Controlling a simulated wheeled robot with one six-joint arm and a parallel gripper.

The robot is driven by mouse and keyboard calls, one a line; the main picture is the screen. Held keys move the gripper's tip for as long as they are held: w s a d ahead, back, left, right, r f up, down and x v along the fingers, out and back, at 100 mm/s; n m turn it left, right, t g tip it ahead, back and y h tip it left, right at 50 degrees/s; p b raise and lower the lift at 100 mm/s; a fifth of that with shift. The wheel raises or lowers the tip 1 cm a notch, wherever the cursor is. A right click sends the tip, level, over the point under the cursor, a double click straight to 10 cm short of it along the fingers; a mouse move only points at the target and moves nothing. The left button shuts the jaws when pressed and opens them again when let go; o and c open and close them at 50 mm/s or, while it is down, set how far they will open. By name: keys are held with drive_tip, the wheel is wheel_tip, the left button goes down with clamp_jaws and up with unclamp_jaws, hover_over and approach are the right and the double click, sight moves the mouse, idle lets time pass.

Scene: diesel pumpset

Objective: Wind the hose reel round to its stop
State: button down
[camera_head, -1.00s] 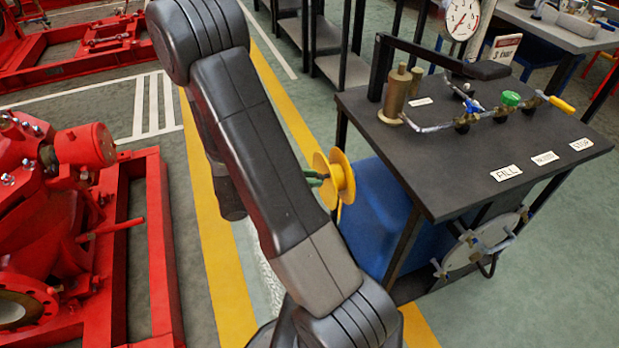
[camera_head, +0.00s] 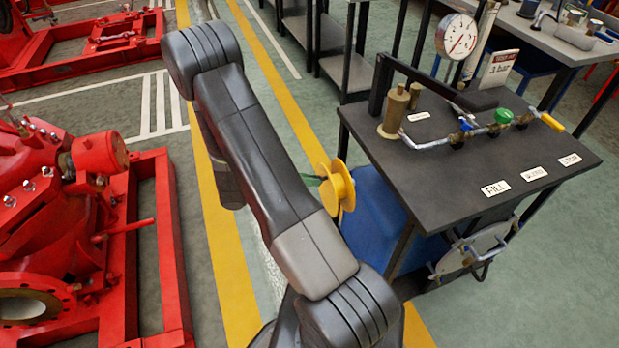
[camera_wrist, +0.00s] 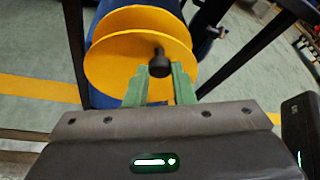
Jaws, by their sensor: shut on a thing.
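The hose reel is a yellow two-flanged spool (camera_head: 341,187) on the near side of the blue tank, under the dark bench. In the wrist view the reel (camera_wrist: 118,62) fills the upper middle, with a black knob (camera_wrist: 159,60) standing out from its near flange, right of the flange's middle. My gripper's green fingers (camera_wrist: 160,72) are shut on this knob, one on each side. In the head view my gripper (camera_head: 313,179) is mostly hidden behind my arm, with only a sliver of green beside the reel. The reel's stop cannot be made out.
The dark bench (camera_head: 440,165) with pipe, valves and labels stands right of the reel. The blue tank (camera_head: 372,225) is below it. Dark bench legs flank the reel in the wrist view. Red pump machinery (camera_head: 60,200) stands at left. Green floor lies between, with yellow lines.

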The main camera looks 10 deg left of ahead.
drive_tip(key=c, duration=1.2)
unclamp_jaws()
drive_tip(key=shift+c, duration=0.2)
drive_tip(key=shift+a, duration=0.1)
drive_tip(key=v, duration=1.3)
drive_tip(key=shift+s+a+p, duration=0.2)
drive_tip(key=shift+a+p, duration=0.05)
drive_tip(key=shift+p, duration=0.2)
drive_tip(key=shift+d+r, duration=0.1)
drive_tip(key=b+x, duration=0.1)
drive_tip(key=x, duration=1.2)
drive_tip(key=shift+w+d, duration=0.15)
drive_tip(key=shift+d, duration=0.15)
